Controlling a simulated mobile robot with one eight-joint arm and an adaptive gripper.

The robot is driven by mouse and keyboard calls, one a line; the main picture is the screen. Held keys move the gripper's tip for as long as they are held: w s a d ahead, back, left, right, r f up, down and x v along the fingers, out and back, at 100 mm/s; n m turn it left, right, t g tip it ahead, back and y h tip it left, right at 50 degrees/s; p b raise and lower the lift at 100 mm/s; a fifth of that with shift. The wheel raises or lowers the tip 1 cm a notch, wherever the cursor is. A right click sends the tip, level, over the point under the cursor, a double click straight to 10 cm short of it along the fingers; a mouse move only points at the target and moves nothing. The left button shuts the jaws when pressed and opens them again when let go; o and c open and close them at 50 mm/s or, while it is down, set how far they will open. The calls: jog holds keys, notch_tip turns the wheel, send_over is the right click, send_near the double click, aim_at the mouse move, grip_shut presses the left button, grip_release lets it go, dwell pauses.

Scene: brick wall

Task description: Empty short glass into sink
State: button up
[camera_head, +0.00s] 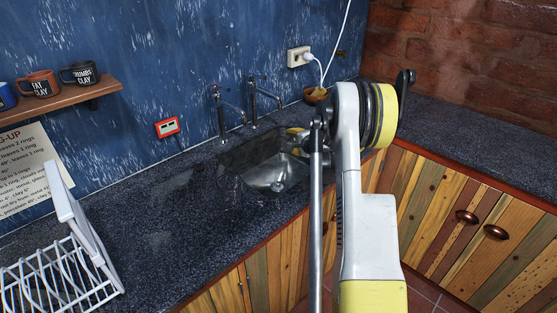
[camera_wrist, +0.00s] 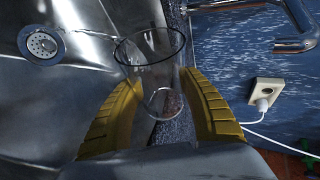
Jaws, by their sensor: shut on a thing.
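My gripper (camera_wrist: 163,82) has yellow ribbed fingers shut on a clear short glass (camera_wrist: 150,48) in the wrist view. The dark rim of the glass lies beyond the fingertips and its round base shows between the fingers. I cannot tell whether any liquid is in it. The metal sink (camera_head: 262,160) is set in the dark counter in the head view. In the wrist view the sink (camera_wrist: 75,100) fills the left side, with its drain (camera_wrist: 41,45) at upper left. In the head view my gripper is at the sink's right end, mostly hidden by my arm; the glass is not clear there.
Two metal taps (camera_head: 220,113) (camera_head: 262,100) stand behind the sink. A wall socket (camera_head: 299,56) with a white cable is at the back. A small bowl (camera_head: 314,95) is by the corner. A white dish rack (camera_head: 62,278) stands front left. Open counter lies left of the sink.

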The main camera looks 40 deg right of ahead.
jog(key=shift+a+r+n+h+b, duration=0.3)
jog(key=shift+r+n+h+b, duration=0.2)
jog(key=shift+n, duration=0.1)
dwell(0.7)
